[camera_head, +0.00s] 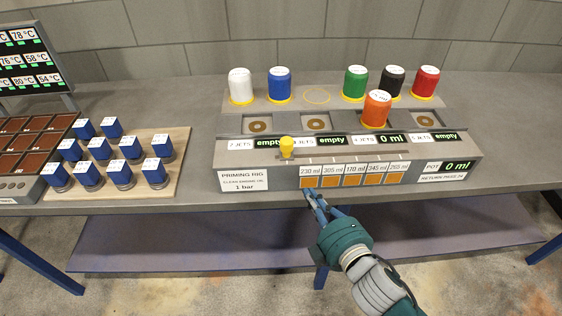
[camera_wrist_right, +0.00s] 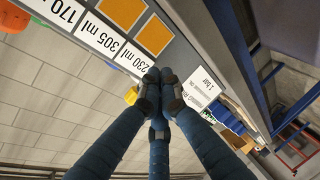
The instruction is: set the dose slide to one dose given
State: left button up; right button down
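The dose slide has a yellow knob (camera_head: 287,146) that stands at the left end of a row of marks on the priming rig (camera_head: 283,182). Below the marks are labels (camera_head: 353,170) reading 230, 305, 170, 345 and 255 ml, with orange squares under them. My right gripper (camera_head: 314,203) is in front of the rig's front face, below and right of the knob and apart from it. In the right wrist view its fingertips (camera_wrist_right: 160,92) are close together with nothing between them, near the 230 ml label (camera_wrist_right: 146,63). My left gripper is out of view.
An orange canister (camera_head: 376,110) stands at the third station, whose display reads 0 ml; the others read empty. White, blue, green, black and red canisters stand behind. The pot display (camera_head: 457,165) reads 0 ml.

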aim_at(287, 148)
jog(key=s+a+r+n+y, duration=0.2)
jog(key=a+r+n+y, duration=0.3)
jog(key=a+r+n, duration=0.2)
jog(key=d+p+x, duration=0.1)
jog(key=p+x, duration=0.2)
jog(key=x, duration=0.7)
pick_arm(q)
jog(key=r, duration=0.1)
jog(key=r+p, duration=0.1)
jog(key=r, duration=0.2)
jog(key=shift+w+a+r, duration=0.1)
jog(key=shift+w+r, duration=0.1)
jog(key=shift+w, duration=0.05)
pick_arm(e)
jog(key=d, duration=0.2)
jog(key=w+d, duration=0.1)
jog(key=shift+d+r, duration=0.25)
jog(key=shift+d, duration=0.1)
jog(key=shift+a, duration=0.1)
